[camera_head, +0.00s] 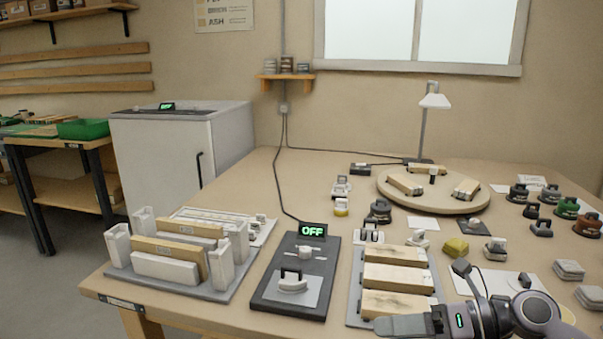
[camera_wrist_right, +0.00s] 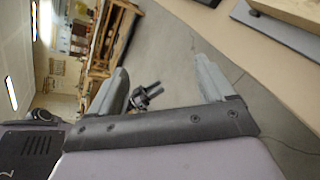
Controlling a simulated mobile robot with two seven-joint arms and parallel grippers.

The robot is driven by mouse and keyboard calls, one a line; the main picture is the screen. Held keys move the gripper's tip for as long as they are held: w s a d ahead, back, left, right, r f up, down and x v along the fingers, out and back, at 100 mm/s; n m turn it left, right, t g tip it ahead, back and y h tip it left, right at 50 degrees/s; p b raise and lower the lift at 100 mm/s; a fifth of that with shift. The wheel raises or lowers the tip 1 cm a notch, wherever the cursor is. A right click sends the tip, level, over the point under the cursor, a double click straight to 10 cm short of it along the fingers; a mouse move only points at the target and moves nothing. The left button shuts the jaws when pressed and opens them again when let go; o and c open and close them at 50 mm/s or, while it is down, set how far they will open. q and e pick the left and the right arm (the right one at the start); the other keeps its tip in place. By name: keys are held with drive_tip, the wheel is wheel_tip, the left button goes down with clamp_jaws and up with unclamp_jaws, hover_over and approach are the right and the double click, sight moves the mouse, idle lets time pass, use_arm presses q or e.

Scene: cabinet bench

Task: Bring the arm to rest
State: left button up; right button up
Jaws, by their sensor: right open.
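My right gripper (camera_head: 402,326) is at the bottom right of the head view, in front of the near end of the tray of wooden blocks. Its fingers point left. In the right wrist view the two grey fingers (camera_wrist_right: 165,85) stand wide apart with nothing between them. Beyond them are the floor and, further off, shelving. My left gripper does not show in the head view. A small dark pronged shape (camera_wrist_right: 148,95) shows past the fingers in the wrist view; I cannot tell what it is.
The bench (camera_head: 325,172) holds a tray of wooden blocks (camera_head: 395,278), a dark panel with an OFF display (camera_head: 262,294), a slotted rack (camera_head: 165,266), a round turntable (camera_head: 432,204) and a lamp (camera_head: 434,101). Several small parts crowd the right side. Bare bench lies at back left.

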drive_tip(key=s+a+m+t+y, duration=0.2)
drive_tip(key=a+m+t+y, duration=0.2)
drive_tip(key=m, duration=0.2)
drive_tip(key=s+d+f+m+t+h, duration=0.1)
drive_tip(key=d+f+m+t+h, duration=0.35)
drive_tip(key=m, duration=0.75)
drive_tip(key=s+d+f+m+t+h, duration=0.1)
drive_tip(key=s+f+m+t+h, duration=0.1)
drive_tip(key=f+m+t+h, duration=0.65)
drive_tip(key=s+d+f+m+g+h, duration=0.2)
drive_tip(key=s+f+m+g, duration=0.8)
drive_tip(key=s+m, duration=0.15)
wheel_tip(320, 180, up, 10)
drive_tip(key=s+d+p, duration=0.1)
drive_tip(key=p, duration=1.2)
drive_tip(key=shift+s+g, duration=0.3)
drive_tip(key=shift+r, duration=0.1)
